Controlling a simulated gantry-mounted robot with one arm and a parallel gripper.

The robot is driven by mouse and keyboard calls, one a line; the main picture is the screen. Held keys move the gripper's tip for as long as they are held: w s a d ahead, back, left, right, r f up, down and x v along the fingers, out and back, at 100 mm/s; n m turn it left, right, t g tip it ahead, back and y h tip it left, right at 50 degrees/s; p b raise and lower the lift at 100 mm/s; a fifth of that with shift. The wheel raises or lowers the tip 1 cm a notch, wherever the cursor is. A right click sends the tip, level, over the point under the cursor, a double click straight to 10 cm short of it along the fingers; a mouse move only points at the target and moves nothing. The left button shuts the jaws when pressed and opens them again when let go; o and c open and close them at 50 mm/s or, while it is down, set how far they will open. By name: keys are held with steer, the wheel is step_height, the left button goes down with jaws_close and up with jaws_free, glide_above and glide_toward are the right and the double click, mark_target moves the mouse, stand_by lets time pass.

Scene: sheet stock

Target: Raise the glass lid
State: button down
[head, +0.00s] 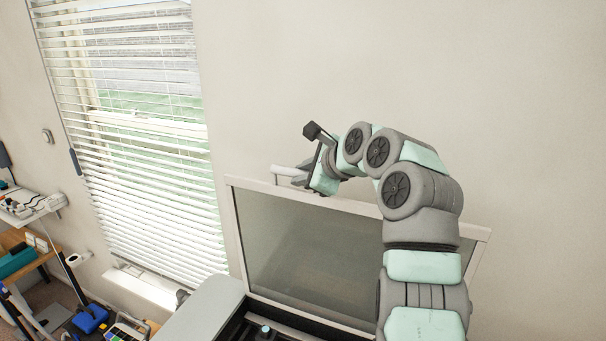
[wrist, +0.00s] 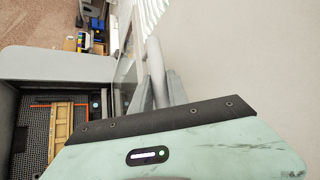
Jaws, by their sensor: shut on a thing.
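The glass lid (head: 300,245) is a grey glass pane in a pale frame and stands raised, close to upright, above the machine's dark opening. In the wrist view the lid (wrist: 126,78) shows edge-on. Its pale bar handle (head: 284,170) sticks out at the top edge and also shows in the wrist view (wrist: 154,58). My gripper (head: 299,177) is at that handle. In the wrist view its fingers (wrist: 160,88) are shut around the handle. My arm hides the lid's right part in the head view.
The machine's bed (wrist: 38,130) is open, with a dark mesh, a wooden piece (wrist: 62,132) and an orange strip. A grey top panel (head: 205,312) lies left of the opening. A window with blinds (head: 150,130) and a cluttered bench (head: 28,255) are at left. The wall behind is bare.

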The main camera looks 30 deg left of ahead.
steer(key=c, duration=1.3)
jaws_free()
steer(key=b+v, duration=0.2)
steer(key=v, duration=0.8)
steer(key=shift+s+d+r+b, duration=0.2)
steer(key=shift+d+b, duration=0.1)
steer(key=shift+b, duration=0.1)
steer(key=shift+d, duration=0.1)
